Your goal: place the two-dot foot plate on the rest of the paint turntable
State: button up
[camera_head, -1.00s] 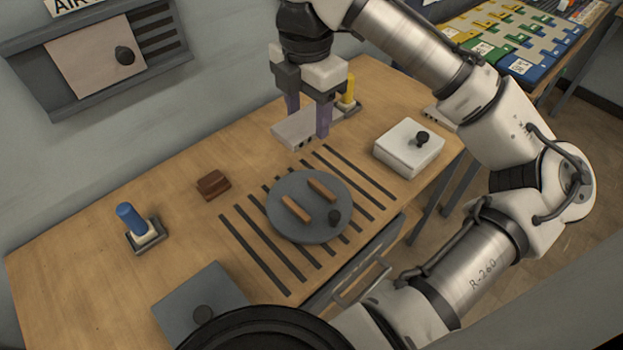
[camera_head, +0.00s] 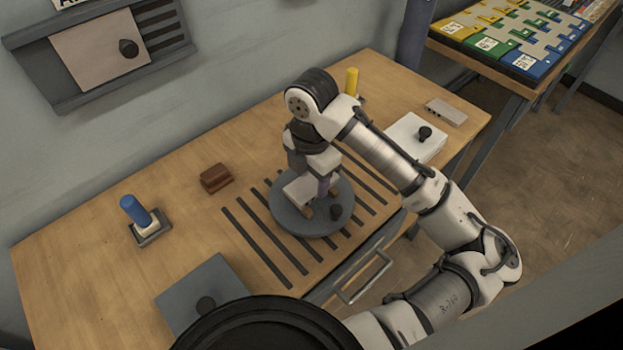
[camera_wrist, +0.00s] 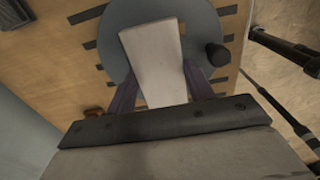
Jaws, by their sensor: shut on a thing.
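My gripper (camera_head: 318,190) is over the grey round paint turntable (camera_head: 283,212), its purple fingers pointing down. It is shut on a pale grey foot plate (camera_head: 298,188). The plate (camera_wrist: 155,60) stretches between the fingers across the turntable (camera_wrist: 205,22) in the wrist view. I see no dots on its visible face. The turntable's rest, two brown bars (camera_head: 308,213), is mostly hidden by the gripper and plate. I cannot tell whether the plate touches the bars.
Another pale plate (camera_head: 446,112) lies at the table's right end, near a white box with a black knob (camera_head: 410,140). A brown block (camera_head: 216,178), a blue-handled tool (camera_head: 135,210) and a grey knobbed panel (camera_head: 225,280) stand left. Dark slats surround the turntable.

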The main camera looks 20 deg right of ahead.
aim_at(312, 183)
jog(key=shift+f, duration=0.65)
jog(key=shift+f, duration=0.1)
jog(key=shift+f, duration=0.15)
jog(key=o, duration=1.2)
jog(key=shift+c, duration=0.2)
notch_tip(312, 183, up, 12)
jog(key=shift+r+b, duration=0.25)
jog(key=shift+b, duration=0.1)
